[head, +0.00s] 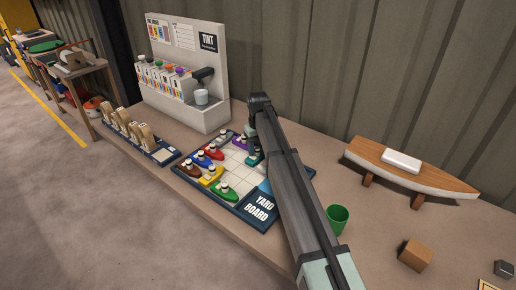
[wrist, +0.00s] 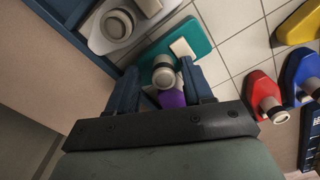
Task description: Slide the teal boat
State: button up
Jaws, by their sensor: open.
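The teal boat (wrist: 190,38) lies on the tiled yard board (wrist: 240,50) in the wrist view, with a pale block on it and a round grey-white funnel (wrist: 164,70) at its near end. My gripper (wrist: 160,72) is open, one finger on each side of this funnel. I cannot tell whether either finger touches it. A purple boat (wrist: 172,98) shows partly between the fingers, closer to the palm. In the head view, the teal boat (head: 254,158) is partly hidden by my arm, and my gripper (head: 251,130) points down over the board's far side.
Red (wrist: 262,88), blue (wrist: 300,70) and yellow (wrist: 298,25) boats sit to the right. A green boat (head: 224,190) is at the board's near side. A tint machine (head: 190,75), green cup (head: 337,218) and model boat (head: 410,170) stand around the board.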

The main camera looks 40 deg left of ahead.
aim_at(258, 147)
notch_tip(258, 147, up, 14)
jog(key=shift+f, duration=0.15)
dwell(0.4)
dwell(0.4)
